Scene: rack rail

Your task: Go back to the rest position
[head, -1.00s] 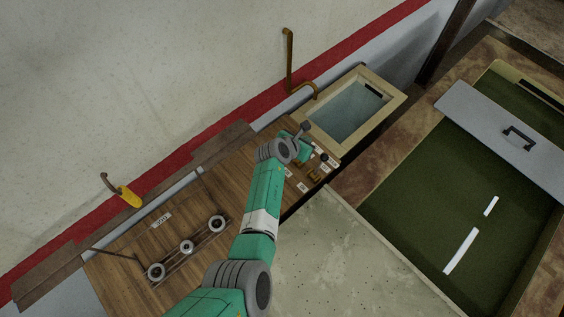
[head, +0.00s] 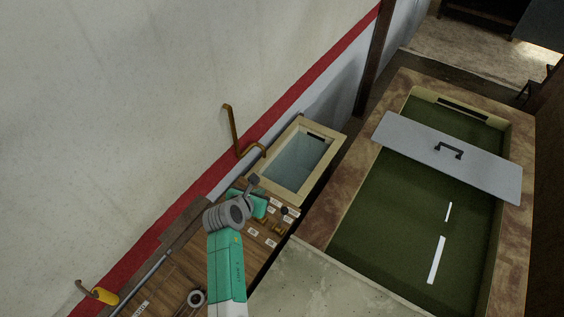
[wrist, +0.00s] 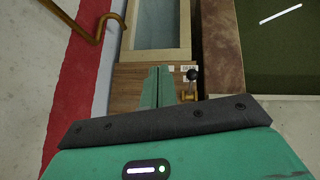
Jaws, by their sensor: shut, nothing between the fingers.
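My gripper (wrist: 158,88) is shut and empty in the wrist view, its two green fingers together over the wooden counter (wrist: 127,83). In the head view, my green and grey arm reaches up from the bottom edge, and its wrist partly hides the gripper. The gripper is over the far end of the wooden counter (head: 182,266), near small labelled fittings and short of the basin. I cannot tell its height above the counter.
A pale-rimmed basin (head: 333,149) lies beyond the counter, with a bent brown pipe (head: 232,130) beside it. A black-knobbed lever (wrist: 192,76) stands right of the fingers. A grey lid (head: 480,172) with a handle lies across a green-floored trough (head: 400,225) at right.

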